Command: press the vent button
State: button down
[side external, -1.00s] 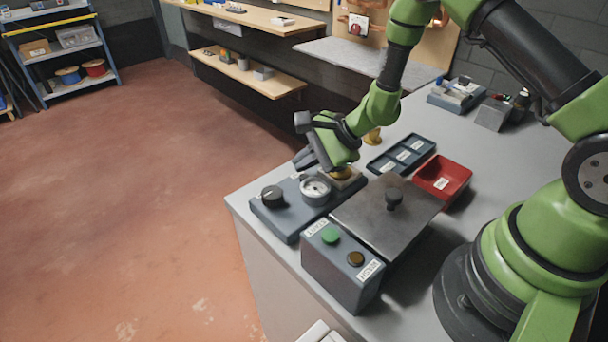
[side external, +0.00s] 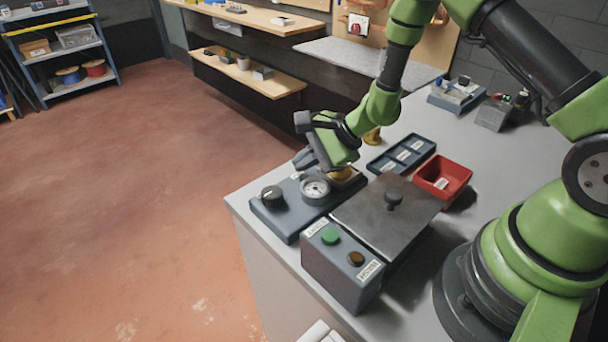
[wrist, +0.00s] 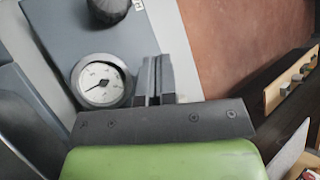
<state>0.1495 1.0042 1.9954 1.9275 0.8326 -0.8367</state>
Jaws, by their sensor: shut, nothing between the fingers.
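A dark control box (side external: 340,273) stands at the front of the grey bench, with a green button (side external: 330,236) and a dark amber button (side external: 356,259) on top. Each has a white label beside it; I cannot read for sure which says vent. Behind it lies a blue-grey panel (side external: 285,225) with a black knob (side external: 272,196) and a round dial gauge (side external: 315,188), also in the wrist view (wrist: 101,81). My gripper (side external: 305,159) is shut and empty above the panel's far end, beyond the gauge. A brass-coloured part (side external: 341,174) under it is partly hidden.
A flat metal lid (side external: 372,215) with a black knob lies right of the panel. A red bin (side external: 443,177) and a dark compartment tray (side external: 402,152) stand behind it. The bench edge drops to open floor at left.

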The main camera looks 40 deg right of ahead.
jog(key=shift+f, duration=0.1)
dwell(0.7)
jog(key=shift+s+f, duration=0.1)
jog(key=shift+f, duration=0.3)
jog(key=shift+s+f, duration=0.1)
jog(key=shift+f, duration=0.45)
dwell(0.9)
jog(key=shift+s+r, duration=0.2)
jog(key=shift+s, duration=0.35)
jog(key=shift+r, duration=0.1)
jog(key=shift+w+r, duration=0.1)
jog(key=shift+r, duration=2.4)
